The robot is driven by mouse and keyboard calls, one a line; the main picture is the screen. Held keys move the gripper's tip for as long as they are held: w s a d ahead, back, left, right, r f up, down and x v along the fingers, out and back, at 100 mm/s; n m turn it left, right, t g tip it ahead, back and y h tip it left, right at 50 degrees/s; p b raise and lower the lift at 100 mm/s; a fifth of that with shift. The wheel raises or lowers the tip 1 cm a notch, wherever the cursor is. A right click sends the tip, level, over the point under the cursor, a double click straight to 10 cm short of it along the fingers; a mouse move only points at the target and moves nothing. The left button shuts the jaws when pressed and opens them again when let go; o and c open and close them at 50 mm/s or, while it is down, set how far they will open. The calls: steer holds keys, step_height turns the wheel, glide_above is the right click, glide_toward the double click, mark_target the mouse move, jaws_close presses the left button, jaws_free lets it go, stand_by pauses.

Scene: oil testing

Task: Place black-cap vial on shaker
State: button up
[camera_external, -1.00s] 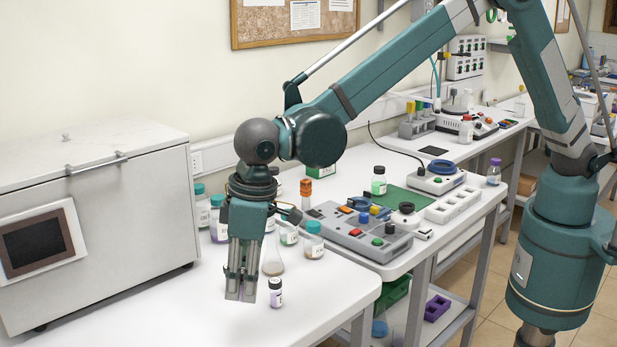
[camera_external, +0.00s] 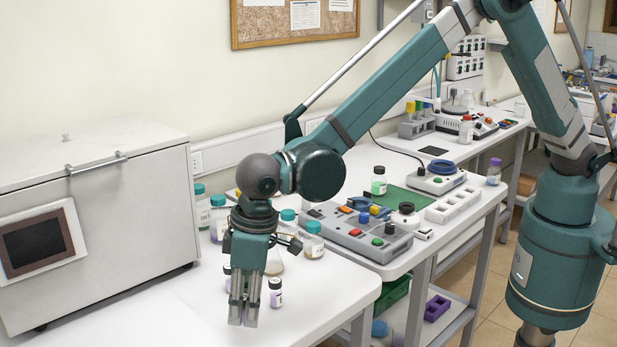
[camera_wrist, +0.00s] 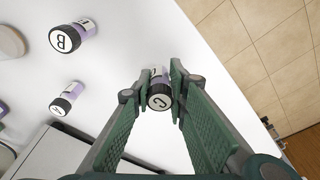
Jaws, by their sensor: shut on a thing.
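My gripper (camera_external: 243,312) is low over the front of the white bench, fingers pointing down. In the wrist view my gripper (camera_wrist: 160,92) is shut on a black-cap vial (camera_wrist: 160,101), its cap marked C, with a purple-and-white body. The fingers hide this vial in the external view. A second black-cap vial (camera_external: 275,292) stands upright just right of the fingers. The wrist view also shows two other black-cap vials, one marked B (camera_wrist: 65,38) and one lower left (camera_wrist: 61,105). A device with a blue ring on top (camera_external: 438,177) stands on the far bench; I cannot tell whether it is the shaker.
A white cabinet-like machine (camera_external: 130,215) stands left of my gripper. Teal-cap jars (camera_external: 313,240) are behind it. A grey console with coloured buttons (camera_external: 357,232) is on the adjoining bench. The near bench's front is mostly clear.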

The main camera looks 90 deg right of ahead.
steer(key=shift+f, duration=1.65)
steer(key=shift+f, duration=0.15)
steer(key=o, duration=0.8)
steer(key=r, duration=0.4)
steer(key=s+r, duration=0.1)
steer(key=r, duration=0.7)
steer(key=shift+s+r, duration=0.1)
steer(key=shift+s, duration=0.3)
steer(key=shift+d+r, duration=0.1)
